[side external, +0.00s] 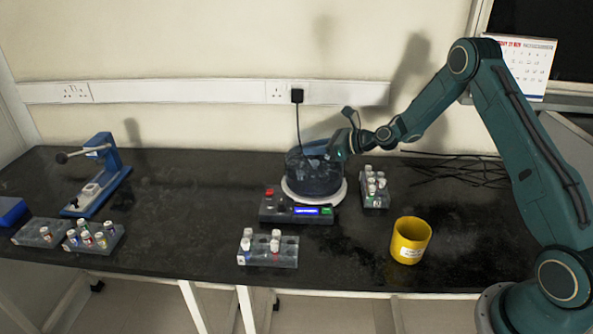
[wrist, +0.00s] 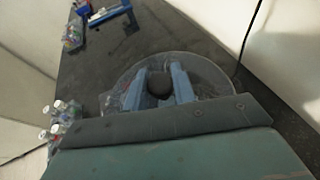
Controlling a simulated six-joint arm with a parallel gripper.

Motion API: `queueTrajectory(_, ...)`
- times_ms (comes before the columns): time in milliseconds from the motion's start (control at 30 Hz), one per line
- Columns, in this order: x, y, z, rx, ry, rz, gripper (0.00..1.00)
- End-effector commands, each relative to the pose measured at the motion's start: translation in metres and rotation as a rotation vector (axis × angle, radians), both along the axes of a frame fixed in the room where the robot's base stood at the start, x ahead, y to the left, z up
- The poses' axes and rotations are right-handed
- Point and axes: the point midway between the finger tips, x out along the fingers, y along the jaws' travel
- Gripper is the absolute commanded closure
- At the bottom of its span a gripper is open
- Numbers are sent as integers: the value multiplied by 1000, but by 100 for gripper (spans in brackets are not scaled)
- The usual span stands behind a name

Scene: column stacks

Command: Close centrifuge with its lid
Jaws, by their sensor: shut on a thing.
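The centrifuge (side external: 297,212) stands on the bench right of centre, with a dark see-through bowl (side external: 316,180), a white ring and a lit blue display. My gripper (side external: 338,146) is at the top of the bowl, on its right side. In the wrist view my gripper's two blue fingers (wrist: 158,80) are shut on the dark round knob (wrist: 159,86) of the clear, round lid (wrist: 208,72). The lid lies beneath the fingers. Its edge is hard to make out in the side view, so I cannot tell whether it touches the bowl's rim.
Tube racks stand in front of the centrifuge (side external: 285,254), to its right (side external: 375,197) and at the far left (side external: 100,244). A yellow cup (side external: 410,240) is at front right. A blue press (side external: 97,180) stands at left. A black cable hangs from the wall plug (side external: 297,96) behind the bowl.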

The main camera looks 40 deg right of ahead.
Motion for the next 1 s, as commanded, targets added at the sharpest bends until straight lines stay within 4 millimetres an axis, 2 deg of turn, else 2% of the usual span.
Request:
queueTrajectory(733, 0, 0, -9, 0, -2, -1, 100)
queueTrajectory(767, 0, 0, -8, 0, -2, -1, 72)
queueTrajectory(800, 0, 0, -8, 0, -2, -1, 64)
queueTrajectory(900, 0, 0, -9, 0, -1, 0, 49)
queueTrajectory(1000, 0, 0, -9, 0, -1, 0, 49)
